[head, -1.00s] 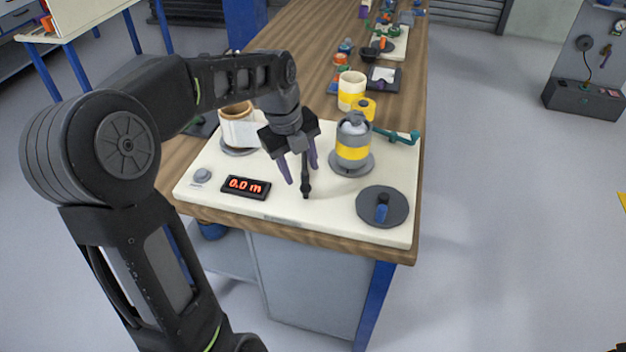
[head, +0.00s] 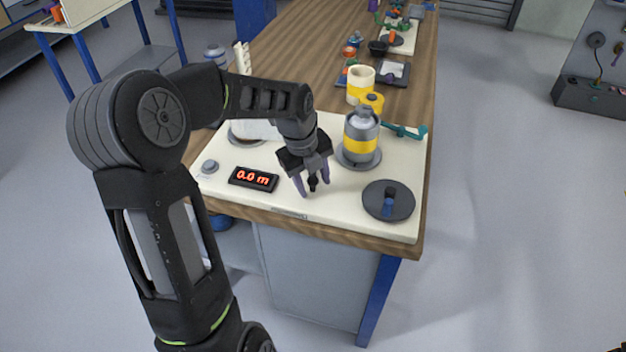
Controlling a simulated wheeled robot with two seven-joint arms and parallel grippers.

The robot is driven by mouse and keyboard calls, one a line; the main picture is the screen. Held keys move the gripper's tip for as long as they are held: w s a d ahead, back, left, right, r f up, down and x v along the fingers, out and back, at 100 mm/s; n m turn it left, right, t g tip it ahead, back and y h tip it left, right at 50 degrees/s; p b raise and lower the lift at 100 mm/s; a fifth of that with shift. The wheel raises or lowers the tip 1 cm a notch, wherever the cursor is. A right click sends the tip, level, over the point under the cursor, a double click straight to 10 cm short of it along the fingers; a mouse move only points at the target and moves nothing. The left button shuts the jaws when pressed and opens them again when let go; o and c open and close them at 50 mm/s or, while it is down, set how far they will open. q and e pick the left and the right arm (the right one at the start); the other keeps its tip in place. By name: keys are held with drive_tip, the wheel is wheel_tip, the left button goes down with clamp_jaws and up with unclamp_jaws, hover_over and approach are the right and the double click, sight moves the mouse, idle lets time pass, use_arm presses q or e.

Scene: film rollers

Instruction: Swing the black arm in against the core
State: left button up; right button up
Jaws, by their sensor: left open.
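My left gripper (head: 312,186) is open, pointing down over the front of the white board (head: 345,205). The black arm (head: 312,184) shows as a short dark piece between its fingers; most of it is hidden by the gripper, and I cannot tell whether the fingers touch it. A grey cylinder with a yellow band (head: 361,145), apparently the core, stands upright on a grey round base to the gripper's right. A visible gap lies between it and the black arm's end. My right gripper is not in view.
A red "0.0 m" display (head: 253,179) and grey knob (head: 209,167) sit left. A white roll (head: 258,130) is partly behind my left arm.

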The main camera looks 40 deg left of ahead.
use_arm(q)
clamp_jaws()
idle(0.5)
idle(0.9)
